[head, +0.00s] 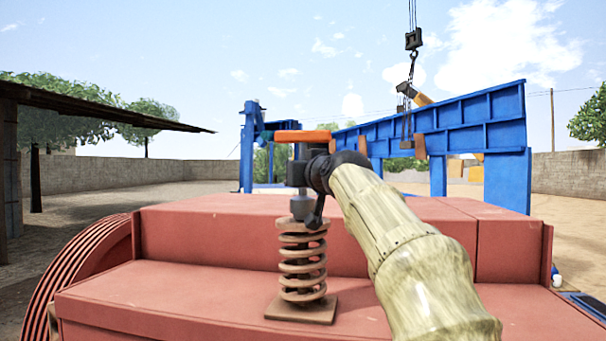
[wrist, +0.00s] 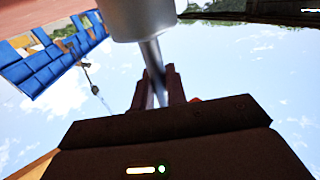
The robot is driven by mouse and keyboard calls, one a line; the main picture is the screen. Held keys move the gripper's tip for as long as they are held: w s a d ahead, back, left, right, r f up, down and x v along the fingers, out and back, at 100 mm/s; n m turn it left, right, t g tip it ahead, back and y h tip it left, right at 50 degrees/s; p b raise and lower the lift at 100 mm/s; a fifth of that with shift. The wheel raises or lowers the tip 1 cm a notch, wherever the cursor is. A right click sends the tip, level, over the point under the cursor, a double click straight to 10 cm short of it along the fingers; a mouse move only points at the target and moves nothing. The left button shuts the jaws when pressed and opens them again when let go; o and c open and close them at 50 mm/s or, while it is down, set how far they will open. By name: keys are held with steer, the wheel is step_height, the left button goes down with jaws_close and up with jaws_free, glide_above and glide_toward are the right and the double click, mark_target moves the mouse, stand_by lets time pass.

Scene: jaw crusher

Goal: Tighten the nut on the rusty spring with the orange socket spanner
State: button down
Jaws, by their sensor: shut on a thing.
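The rusty spring (head: 302,266) stands upright on a square plate on top of the red machine. The orange socket spanner (head: 303,137) is upright above it, its orange handle bar at the top and its grey socket (head: 302,206) down at the spring's top. I cannot tell whether the socket is seated. The nut is not visible; the socket area hides it. My gripper (head: 298,174) comes from the right and is shut on the spanner's shaft below the handle. In the wrist view, the fingers (wrist: 154,92) close around the metal shaft, with the wide grey socket (wrist: 143,18) beyond.
The red machine body (head: 205,300) has a raised step (head: 400,222) close behind the spring. A ribbed red wheel (head: 85,270) is at left. A blue steel frame (head: 450,120) and a hanging hook (head: 413,40) are farther back. Air left of the spanner is clear.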

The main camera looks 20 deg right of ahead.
steer(key=shift+r+p, duration=0.5)
steer(key=shift+r, duration=0.15)
stand_by(0.8)
steer(key=shift+r, duration=0.15)
steer(key=shift+s+r+p, duration=0.15)
steer(key=shift+r+p, duration=0.15)
steer(key=shift+p, duration=0.05)
steer(key=shift+r+p, duration=0.3)
steer(key=shift+r, duration=0.05)
steer(key=shift+r+p, duration=0.45)
steer(key=shift+r, duration=0.1)
steer(key=shift+r, duration=0.1)
